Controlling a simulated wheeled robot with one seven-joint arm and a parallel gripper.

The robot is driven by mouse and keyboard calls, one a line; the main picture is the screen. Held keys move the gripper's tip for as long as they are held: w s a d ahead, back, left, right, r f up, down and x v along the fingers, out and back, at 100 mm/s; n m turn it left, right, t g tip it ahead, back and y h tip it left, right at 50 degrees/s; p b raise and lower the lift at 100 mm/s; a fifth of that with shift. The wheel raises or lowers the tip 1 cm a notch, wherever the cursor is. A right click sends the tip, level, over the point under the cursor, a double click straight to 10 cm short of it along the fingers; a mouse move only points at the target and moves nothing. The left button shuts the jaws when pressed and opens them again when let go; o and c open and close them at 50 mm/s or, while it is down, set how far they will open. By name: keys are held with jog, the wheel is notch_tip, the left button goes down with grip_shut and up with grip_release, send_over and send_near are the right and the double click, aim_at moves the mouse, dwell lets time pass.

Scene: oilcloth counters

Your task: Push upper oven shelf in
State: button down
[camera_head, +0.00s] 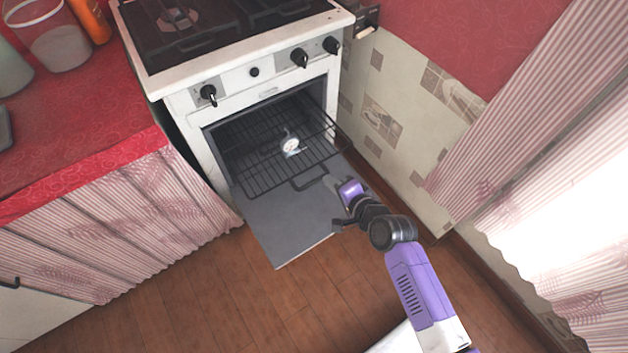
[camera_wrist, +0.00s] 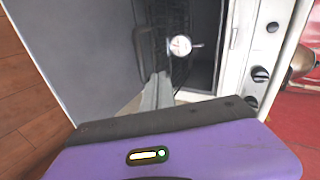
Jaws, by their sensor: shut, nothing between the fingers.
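The upper oven shelf (camera_head: 262,172) is a dark wire rack. In the head view it sticks partly out of the oven (camera_head: 225,138), above the lowered oven door (camera_head: 285,222). A round white dial (camera_head: 290,146) shows at the rack; it also shows in the wrist view (camera_wrist: 180,46). My gripper (camera_head: 329,182) is at the right front of the rack, near its front bar, with its fingers shut and empty. In the wrist view the fingertips (camera_wrist: 157,80) are close together beside the dark rack. I cannot tell whether they touch it.
Stove knobs (camera_head: 299,57) line the panel above the opening. A tiled wall (camera_head: 395,125) stands close on the right. A red-topped counter (camera_head: 75,130) with a pleated curtain is on the left. Wooden floor (camera_head: 190,285) is clear in front of the door.

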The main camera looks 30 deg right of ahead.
jog(key=w+f+m+b, duration=0.1)
jog(key=w+f+b, duration=0.1)
jog(key=w+f, duration=0.4)
jog(key=shift+w+a, duration=0.45)
jog(key=shift+w, duration=0.6)
